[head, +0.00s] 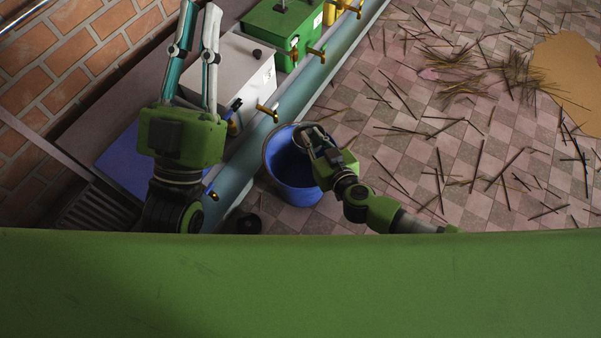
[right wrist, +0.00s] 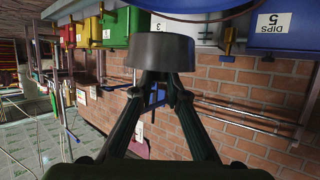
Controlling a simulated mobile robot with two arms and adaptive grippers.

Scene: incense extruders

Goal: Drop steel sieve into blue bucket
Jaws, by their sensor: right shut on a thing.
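The blue bucket (head: 301,193) stands on the tiled floor beside the channel, in the middle of the head view. My right gripper (head: 310,136) is over the bucket's upper rim area, shut on the steel sieve. The sieve is a short dark grey cup between the fingertips in the right wrist view (right wrist: 161,52), and a small grey shape at the gripper's tip in the head view (head: 303,131). A curved blue edge at the top of the right wrist view looks like the bucket (right wrist: 200,13). My left gripper (head: 200,12) is open and empty, left of the bucket.
A green box (head: 272,28) and a grey-white box (head: 243,73) with brass taps line the teal channel (head: 290,93). Dark sticks (head: 470,75) litter the floor at right. A brick wall (head: 75,55) is at left. A small dark object (head: 249,223) lies near the bucket.

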